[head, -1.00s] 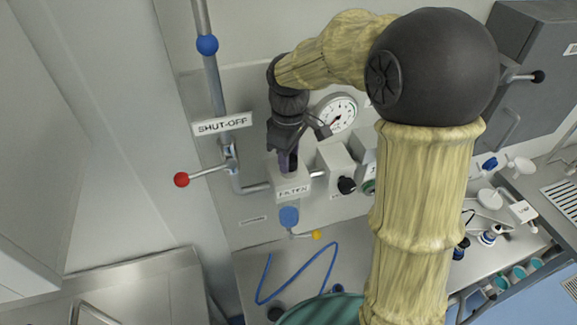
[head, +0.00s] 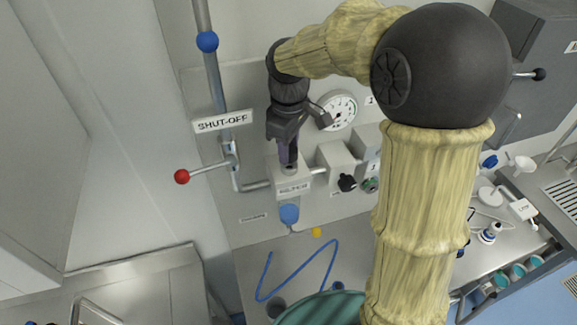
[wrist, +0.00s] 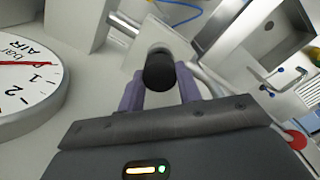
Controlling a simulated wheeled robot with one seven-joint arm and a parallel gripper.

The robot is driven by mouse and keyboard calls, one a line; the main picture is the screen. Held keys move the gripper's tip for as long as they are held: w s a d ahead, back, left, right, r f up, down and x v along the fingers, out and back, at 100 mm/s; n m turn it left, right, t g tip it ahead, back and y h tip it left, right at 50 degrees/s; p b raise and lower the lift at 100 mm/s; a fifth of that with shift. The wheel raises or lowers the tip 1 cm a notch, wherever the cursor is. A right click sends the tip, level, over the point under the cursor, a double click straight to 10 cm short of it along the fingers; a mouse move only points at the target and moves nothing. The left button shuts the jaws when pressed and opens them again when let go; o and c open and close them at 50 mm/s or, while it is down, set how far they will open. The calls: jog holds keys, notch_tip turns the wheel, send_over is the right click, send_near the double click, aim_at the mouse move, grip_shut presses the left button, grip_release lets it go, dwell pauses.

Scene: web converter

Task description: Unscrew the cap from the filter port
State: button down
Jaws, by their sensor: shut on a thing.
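The filter block (head: 292,188) is a pale box with a label, mounted on the wall panel below the shut-off pipe. A grey port shows on its upper face in the head view. My gripper (head: 289,163) points down at this port, its purple fingertips just above it. In the wrist view, my gripper (wrist: 160,90) has its two fingers on either side of a black round cap (wrist: 159,72) and is shut on it. I cannot tell whether the cap still touches the port.
A pressure gauge (head: 339,110) is right of my gripper, with a valve box (head: 336,160) and black knob (head: 347,183) below it. A red-knobbed shut-off lever (head: 182,177) is left. A blue bowl-like fitting (head: 289,214) hangs below the filter block. A blue hose (head: 298,272) lies on the bench.

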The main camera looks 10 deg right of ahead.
jog(key=shift+r, duration=2.5)
